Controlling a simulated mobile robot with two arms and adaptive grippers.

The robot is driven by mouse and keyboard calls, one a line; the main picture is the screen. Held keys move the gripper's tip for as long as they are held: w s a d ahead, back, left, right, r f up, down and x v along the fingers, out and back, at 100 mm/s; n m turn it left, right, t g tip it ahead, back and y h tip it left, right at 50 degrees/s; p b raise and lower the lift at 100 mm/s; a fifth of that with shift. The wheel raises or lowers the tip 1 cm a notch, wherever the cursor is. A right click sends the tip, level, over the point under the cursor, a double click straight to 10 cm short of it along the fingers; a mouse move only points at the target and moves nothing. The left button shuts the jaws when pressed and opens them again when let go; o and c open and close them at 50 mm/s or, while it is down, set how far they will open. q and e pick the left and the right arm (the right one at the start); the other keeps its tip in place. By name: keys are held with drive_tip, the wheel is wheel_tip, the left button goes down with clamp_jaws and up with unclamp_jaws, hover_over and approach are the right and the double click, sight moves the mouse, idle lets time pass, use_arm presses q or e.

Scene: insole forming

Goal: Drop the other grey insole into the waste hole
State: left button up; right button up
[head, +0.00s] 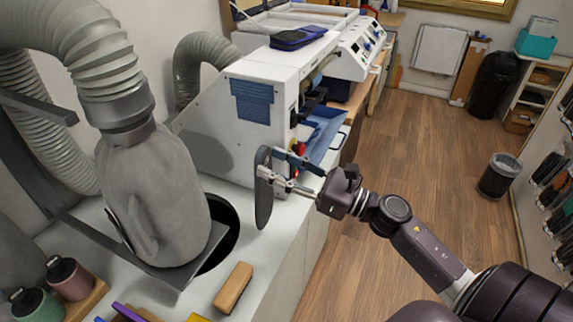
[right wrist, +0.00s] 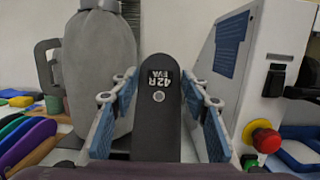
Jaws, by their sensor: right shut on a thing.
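The grey insole (head: 263,205) is a long, thin, dark piece held upright above the bench's right edge. In the right wrist view the insole (right wrist: 159,120) carries a black label reading "42R EVA". My right gripper (head: 271,164) is shut on its upper part. The waste hole (head: 228,234) is a dark round opening in the white bench, left of the insole. The grey vacuum-like body in front of it covers much of its rim. The insole is beside the hole in the picture, and its exact height above the bench is hard to tell. My left gripper is not in view.
A grey bag-shaped body (head: 155,195) with a ribbed hose stands left of the hole. A white machine (head: 235,125) with a red button stands behind. A tan block (head: 233,287) lies on the front of the bench (head: 262,262). A bin (head: 497,177) stands on the floor.

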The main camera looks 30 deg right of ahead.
drive_tip(key=a+f+p+x, duration=0.1)
drive_tip(key=f+p+x, duration=0.2)
drive_tip(key=x, duration=1.5)
wheel_tip(320, 180, down, 14)
drive_tip(key=b, duration=1.4)
drive_tip(key=shift+w, duration=0.45)
drive_tip(key=o, duration=1.3)
drive_tip(key=v, duration=1.2)
drive_tip(key=shift+d+f, duration=0.1)
